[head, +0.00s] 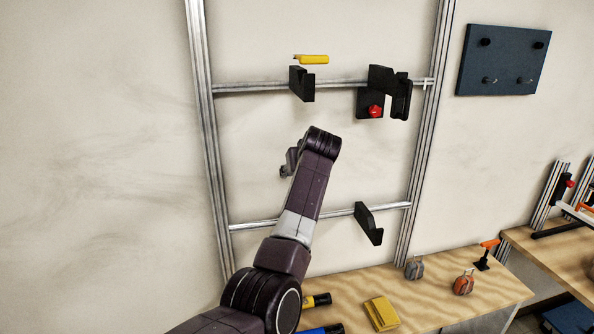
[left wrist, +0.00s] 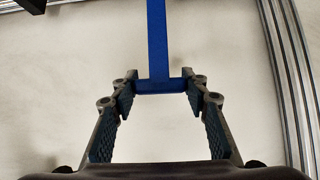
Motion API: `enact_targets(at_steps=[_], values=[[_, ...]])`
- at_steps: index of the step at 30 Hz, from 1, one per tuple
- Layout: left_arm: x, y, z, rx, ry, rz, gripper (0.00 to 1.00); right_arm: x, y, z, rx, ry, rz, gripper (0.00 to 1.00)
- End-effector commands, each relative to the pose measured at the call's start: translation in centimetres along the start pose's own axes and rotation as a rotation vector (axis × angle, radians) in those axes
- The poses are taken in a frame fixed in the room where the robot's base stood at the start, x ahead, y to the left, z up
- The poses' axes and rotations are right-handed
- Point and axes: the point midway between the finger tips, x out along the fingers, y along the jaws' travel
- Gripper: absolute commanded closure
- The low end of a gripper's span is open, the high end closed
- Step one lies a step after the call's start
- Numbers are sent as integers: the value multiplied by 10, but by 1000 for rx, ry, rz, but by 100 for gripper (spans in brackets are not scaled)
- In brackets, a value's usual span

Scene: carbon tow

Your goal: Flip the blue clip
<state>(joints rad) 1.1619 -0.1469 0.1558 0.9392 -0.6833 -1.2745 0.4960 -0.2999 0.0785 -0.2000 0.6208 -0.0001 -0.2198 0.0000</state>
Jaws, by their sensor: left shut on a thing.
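The blue clip (left wrist: 157,45) shows in the left wrist view as a long flat blue bar with a wider crosspiece at its near end. My left gripper (left wrist: 160,87) has its fingertips on the two ends of that crosspiece and is shut on it; the bar runs up out of the picture. In the head view my left arm reaches up in front of the metal frame. Its wrist hides most of the gripper there, and I cannot make out the clip. My right gripper is in neither view.
The metal frame (head: 203,100) carries black brackets (head: 301,84), a yellow piece (head: 312,59) and a red knob (head: 375,111). Below, a wooden table (head: 345,284) holds a yellow block (head: 381,313) and small tools. A blue pegboard (head: 503,60) hangs at right.

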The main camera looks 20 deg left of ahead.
Motion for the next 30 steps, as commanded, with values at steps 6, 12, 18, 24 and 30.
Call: enact_targets(at_steps=[6,12,18,24,30], values=[[-4,0,-10,-5,19,3,100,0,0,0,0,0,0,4],[-3,0,-7,-3,14,2,39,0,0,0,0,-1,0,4],[-2,0,-4,-2,8,2,39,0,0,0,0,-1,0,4],[-6,0,-3,-2,6,1,39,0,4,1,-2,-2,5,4],[-31,1,-3,-3,8,4,39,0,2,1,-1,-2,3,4]])
